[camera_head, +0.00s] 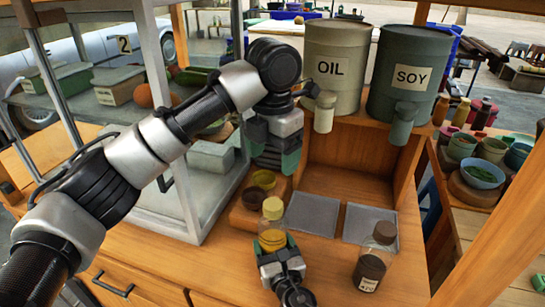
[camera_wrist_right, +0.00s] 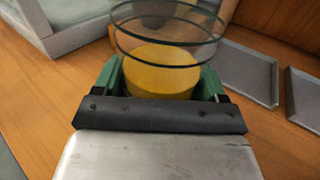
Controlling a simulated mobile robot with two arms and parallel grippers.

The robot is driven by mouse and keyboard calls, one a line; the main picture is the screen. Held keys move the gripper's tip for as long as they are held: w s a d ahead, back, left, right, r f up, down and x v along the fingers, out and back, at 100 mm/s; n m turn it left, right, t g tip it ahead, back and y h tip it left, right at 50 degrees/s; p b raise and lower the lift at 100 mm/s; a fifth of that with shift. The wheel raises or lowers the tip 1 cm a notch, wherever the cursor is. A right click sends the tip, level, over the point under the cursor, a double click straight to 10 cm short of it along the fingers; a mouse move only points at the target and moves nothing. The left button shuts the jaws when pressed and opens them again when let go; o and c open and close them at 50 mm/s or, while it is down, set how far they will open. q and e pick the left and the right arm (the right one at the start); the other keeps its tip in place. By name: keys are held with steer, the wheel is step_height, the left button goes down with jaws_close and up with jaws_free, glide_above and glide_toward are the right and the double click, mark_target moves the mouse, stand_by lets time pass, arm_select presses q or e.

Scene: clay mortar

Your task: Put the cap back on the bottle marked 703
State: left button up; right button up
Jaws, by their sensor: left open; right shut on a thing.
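My left gripper (camera_head: 275,166) is open and empty, pointing down above and behind the yellow-topped bottle.
A small wooden holder (camera_head: 240,216) bears an olive round piece (camera_head: 264,180) and a brown one (camera_head: 256,197). Two grey trays (camera_head: 313,214) (camera_head: 362,224) lie behind the bottles. OIL (camera_head: 335,68) and SOY (camera_head: 410,76) drums stand above. A glass case (camera_head: 205,210) bounds the left.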

steer(key=o, duration=1.8)
steer(key=shift+c, duration=0.2)
steer(key=v, duration=1.1)
steer(key=shift+f, duration=0.1)
